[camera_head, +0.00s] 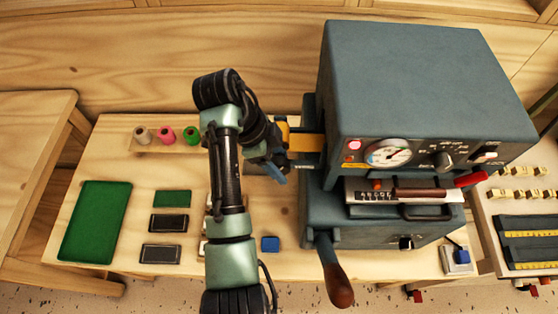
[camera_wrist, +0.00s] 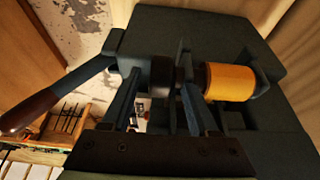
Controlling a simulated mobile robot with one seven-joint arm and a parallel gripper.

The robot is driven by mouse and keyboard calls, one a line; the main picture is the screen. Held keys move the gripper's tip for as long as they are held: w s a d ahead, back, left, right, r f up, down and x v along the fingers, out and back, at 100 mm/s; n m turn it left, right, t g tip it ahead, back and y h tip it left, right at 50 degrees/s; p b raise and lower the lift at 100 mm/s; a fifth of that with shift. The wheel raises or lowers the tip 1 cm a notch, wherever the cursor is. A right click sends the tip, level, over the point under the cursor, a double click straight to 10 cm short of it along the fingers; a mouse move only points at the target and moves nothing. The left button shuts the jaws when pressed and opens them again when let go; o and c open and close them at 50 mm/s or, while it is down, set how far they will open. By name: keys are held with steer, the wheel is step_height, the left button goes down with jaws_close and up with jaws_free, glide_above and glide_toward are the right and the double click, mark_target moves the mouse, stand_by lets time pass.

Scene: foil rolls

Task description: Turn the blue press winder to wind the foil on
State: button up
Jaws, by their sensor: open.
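The blue-grey press (camera_head: 425,75) stands on the right of the wooden table. An orange foil roll (camera_head: 305,142) sits on its left side; it also shows right of centre in the wrist view (camera_wrist: 230,82). My gripper (camera_head: 272,172) is beside the press's left side, just below the foil roll. In the wrist view my gripper (camera_wrist: 160,85) is open. A dark round part (camera_wrist: 162,74), which looks like the winder, lies ahead between the fingertips. I cannot tell whether the fingers touch it. The winder is hidden by my arm in the head view.
The press lever's brown handle (camera_head: 338,286) sticks out low at the front, and at the left in the wrist view (camera_wrist: 25,115). Spare rolls stand on a wooden strip (camera_head: 142,151). A green mat (camera_head: 95,222) and blue block (camera_head: 270,244) lie on the table.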

steer(key=shift+c, duration=0.2)
jaws_close()
steer(key=y+p, duration=0.1)
steer(key=y, duration=0.2)
steer(key=shift+d+r+y+p, duration=0.1)
steer(key=shift+d+y+p, duration=0.1)
steer(key=shift+y+p, duration=0.15)
steer(key=shift+d+y+p, duration=0.15)
steer(key=shift+y+p, duration=0.75)
steer(key=shift+y, duration=0.85)
steer(key=shift+f, duration=0.2)
steer(key=shift+o, duration=0.2)
jaws_free()
